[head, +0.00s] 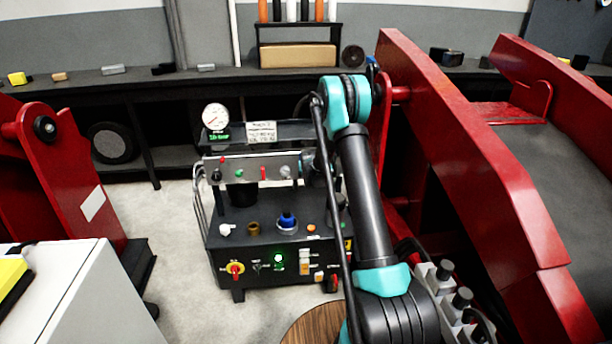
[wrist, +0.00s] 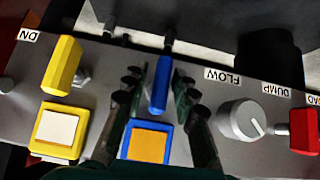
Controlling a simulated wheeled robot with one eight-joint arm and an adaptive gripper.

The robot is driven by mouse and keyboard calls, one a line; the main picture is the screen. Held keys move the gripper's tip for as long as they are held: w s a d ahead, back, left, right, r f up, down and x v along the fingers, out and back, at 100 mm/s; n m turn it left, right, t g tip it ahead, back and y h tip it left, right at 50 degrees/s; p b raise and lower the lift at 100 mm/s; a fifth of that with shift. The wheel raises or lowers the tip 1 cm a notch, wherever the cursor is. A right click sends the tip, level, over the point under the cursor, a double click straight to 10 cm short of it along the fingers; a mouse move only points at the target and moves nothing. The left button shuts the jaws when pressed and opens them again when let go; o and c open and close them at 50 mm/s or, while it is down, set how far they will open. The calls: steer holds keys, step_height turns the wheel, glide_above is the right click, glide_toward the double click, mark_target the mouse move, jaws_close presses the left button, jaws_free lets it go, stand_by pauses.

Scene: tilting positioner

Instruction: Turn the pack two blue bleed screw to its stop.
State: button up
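A slim upright blue handle (wrist: 159,84), which looks like the bleed screw, stands out from a grey control panel (wrist: 95,93) in the wrist view. My gripper (wrist: 157,80) is open, with one dark finger on each side of it. Narrow gaps seem to show between the fingers and the blue. In the head view my gripper (head: 312,167) is at the right end of the panel (head: 240,168) on the black power pack (head: 262,245). The blue handle is hidden there. The sign above the panel (head: 261,131) is too small to read.
Near my fingers are a yellow handle (wrist: 66,65), a blue-framed orange button (wrist: 147,141), a grey FLOW knob (wrist: 240,120) and a red DUMP knob (wrist: 304,130). The pack carries a gauge (head: 215,116) and a blue cap (head: 287,221). Red machinery (head: 470,150) stands right.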

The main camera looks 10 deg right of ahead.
stand_by(0.3)
steer(key=v, duration=1.2)
steer(key=shift+s, duration=0.1)
steer(key=s+d+r+g, duration=0.1)
steer(key=s+d+r, duration=0.15)
steer(key=s, duration=0.85)
steer(key=s+d+r+g, duration=0.1)
steer(key=s+r, duration=0.3)
steer(key=s, duration=0.8)
steer(key=s+f+g, duration=0.1)
steer(key=s+f, duration=0.1)
steer(key=s, duration=1)
steer(key=s+f+g, duration=0.1)
steer(key=s+f, duration=0.1)
steer(key=s, duration=1)
steer(key=shift+s+d+g, duration=0.2)
steer(key=shift+d+g, duration=0.2)
